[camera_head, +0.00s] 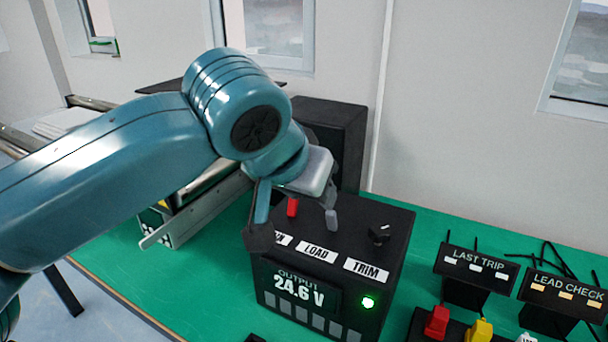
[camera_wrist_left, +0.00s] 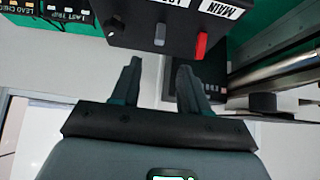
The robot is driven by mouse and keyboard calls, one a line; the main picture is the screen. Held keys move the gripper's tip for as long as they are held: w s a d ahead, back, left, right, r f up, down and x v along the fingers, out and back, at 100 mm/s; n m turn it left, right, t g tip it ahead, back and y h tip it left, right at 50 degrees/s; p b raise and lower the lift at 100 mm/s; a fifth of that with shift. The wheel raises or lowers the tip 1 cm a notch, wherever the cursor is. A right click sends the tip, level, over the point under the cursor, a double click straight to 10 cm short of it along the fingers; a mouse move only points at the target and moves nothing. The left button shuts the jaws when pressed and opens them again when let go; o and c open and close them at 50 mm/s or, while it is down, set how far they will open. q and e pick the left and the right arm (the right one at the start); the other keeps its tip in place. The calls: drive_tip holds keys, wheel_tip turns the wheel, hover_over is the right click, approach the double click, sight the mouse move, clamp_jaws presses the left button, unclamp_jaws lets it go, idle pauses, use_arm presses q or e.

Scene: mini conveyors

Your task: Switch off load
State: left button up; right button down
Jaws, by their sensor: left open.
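A black power box (camera_head: 390,270) stands on the green bench, with MAIN, LOAD and TRIM labels. The LOAD switch is a small grey lever (camera_head: 332,220) behind its label; it also shows in the left wrist view (camera_wrist_left: 160,34). A red lever (camera_head: 292,207) stands beside it at MAIN. The display (camera_head: 298,291) reads 24.6 V and a green lamp (camera_head: 368,302) is lit. My left gripper (camera_head: 326,194) is just above the grey lever. In the left wrist view its fingers (camera_wrist_left: 158,85) are apart and empty, with the lever beyond their tips.
A black TRIM knob (camera_head: 380,235) sits right of the LOAD lever. LAST TRIP (camera_head: 474,262) and LEAD CHECK (camera_head: 567,290) panels stand at right, near red (camera_head: 437,321) and yellow (camera_head: 479,331) plugs. A dark case (camera_head: 340,125) stands behind the box; a conveyor (camera_head: 200,205) is at left.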

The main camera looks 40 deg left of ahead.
use_arm(q)
drive_tip(key=v, duration=0.2)
drive_tip(key=shift+s+r, duration=0.25)
idle(0.5)
